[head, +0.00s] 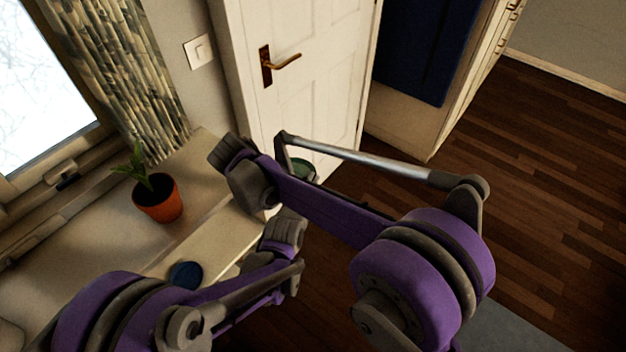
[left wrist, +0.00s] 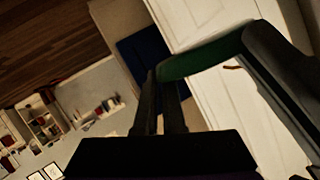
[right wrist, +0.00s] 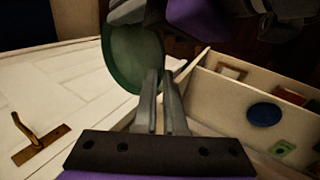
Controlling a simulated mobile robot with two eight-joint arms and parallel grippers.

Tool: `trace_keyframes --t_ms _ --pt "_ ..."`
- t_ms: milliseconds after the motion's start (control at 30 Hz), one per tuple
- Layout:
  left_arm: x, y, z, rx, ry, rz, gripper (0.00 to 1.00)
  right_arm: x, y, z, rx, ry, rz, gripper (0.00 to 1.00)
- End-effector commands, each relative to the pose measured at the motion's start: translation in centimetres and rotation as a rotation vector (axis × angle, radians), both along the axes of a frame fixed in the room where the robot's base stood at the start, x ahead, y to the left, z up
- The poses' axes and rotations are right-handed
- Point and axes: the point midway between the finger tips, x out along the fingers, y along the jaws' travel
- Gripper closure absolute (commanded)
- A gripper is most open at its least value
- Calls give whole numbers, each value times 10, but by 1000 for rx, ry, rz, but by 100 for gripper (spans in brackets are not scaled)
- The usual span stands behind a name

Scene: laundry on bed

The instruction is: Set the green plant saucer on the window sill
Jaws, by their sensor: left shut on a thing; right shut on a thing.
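The green saucer (head: 301,168) shows only in part in the head view, behind my right arm and in front of the white door. Its round face shows in the right wrist view (right wrist: 135,58), and its rim shows nearly edge-on in the left wrist view (left wrist: 205,58). My left gripper (left wrist: 165,78) is shut on one part of its rim. My right gripper (right wrist: 162,76) is also shut on the rim. Both fingertip pairs are hidden in the head view. The pale sill (head: 95,245) lies below the window at left, apart from the saucer.
An orange pot with a plant (head: 157,198) stands on the sill. A patterned curtain (head: 120,75) hangs at the window. The white door (head: 315,95) stands behind my arms. Bare sill shows around the pot.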

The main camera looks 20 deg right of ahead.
Motion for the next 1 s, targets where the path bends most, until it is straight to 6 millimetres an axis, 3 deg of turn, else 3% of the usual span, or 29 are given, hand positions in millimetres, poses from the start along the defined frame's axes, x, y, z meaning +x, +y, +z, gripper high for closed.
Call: trace_keyframes --t_ms 767,800,1000 --pt "-3 -5 0 -5 3 -8 100 1 8 0 12 -4 13 100" --pt "-3 -5 0 -5 3 -8 100 1 8 0 12 -4 13 90" --pt "-2 -4 0 -3 2 -6 100 1 6 0 8 -3 9 57"
